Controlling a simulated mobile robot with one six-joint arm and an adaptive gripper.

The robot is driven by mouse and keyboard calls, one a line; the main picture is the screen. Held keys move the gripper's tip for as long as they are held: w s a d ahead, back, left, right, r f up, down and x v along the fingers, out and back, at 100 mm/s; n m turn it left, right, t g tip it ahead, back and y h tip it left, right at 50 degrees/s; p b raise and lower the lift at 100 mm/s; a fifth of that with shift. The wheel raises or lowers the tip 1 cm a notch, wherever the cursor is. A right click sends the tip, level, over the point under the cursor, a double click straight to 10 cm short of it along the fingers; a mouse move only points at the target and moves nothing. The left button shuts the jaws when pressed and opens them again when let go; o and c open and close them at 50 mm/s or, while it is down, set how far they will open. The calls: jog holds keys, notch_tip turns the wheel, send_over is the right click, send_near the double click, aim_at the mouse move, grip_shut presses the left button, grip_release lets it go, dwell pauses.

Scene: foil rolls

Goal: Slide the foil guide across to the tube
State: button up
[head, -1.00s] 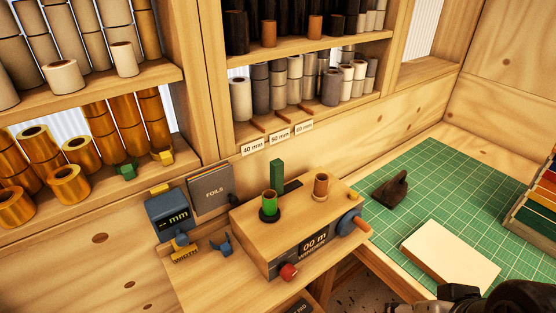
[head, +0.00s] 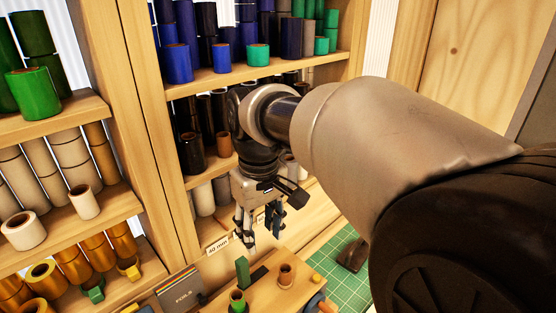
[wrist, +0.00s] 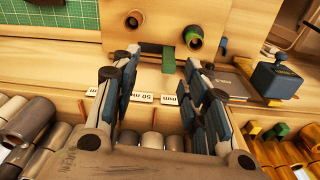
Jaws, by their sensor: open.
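The foil guide (head: 242,271) is an upright green block at the end of a dark slot in the wooden winder. In front of it stands a green foil roll (head: 237,298). The brown cardboard tube (head: 286,273) stands upright to the right on the winder. My gripper (head: 256,238) is open and empty, pointing down behind and above the winder. In the wrist view the guide (wrist: 168,62) appears between the fingertips, beyond them and apart from them. That view also shows the tube (wrist: 134,22) and roll (wrist: 193,38).
Shelves of foil rolls (head: 205,190) rise close behind my gripper. A dark foils folder (head: 180,289) stands left of the winder. A green cutting mat (head: 345,262) with a dark object lies to the right.

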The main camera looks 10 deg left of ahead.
jog(key=n+p, duration=0.1)
send_over(243, 272)
jog(key=w, duration=0.1)
jog(key=shift+g, duration=0.3)
jog(key=f+b, duration=0.1)
jog(key=f, duration=0.7)
jog(key=f+b, duration=0.2)
jog(key=f, duration=0.7)
jog(key=shift+w+a+f, duration=0.1)
jog(key=shift+a+f, duration=0.1)
jog(key=shift+f, duration=0.1)
jog(key=shift+c, duration=0.2)
grip_shut()
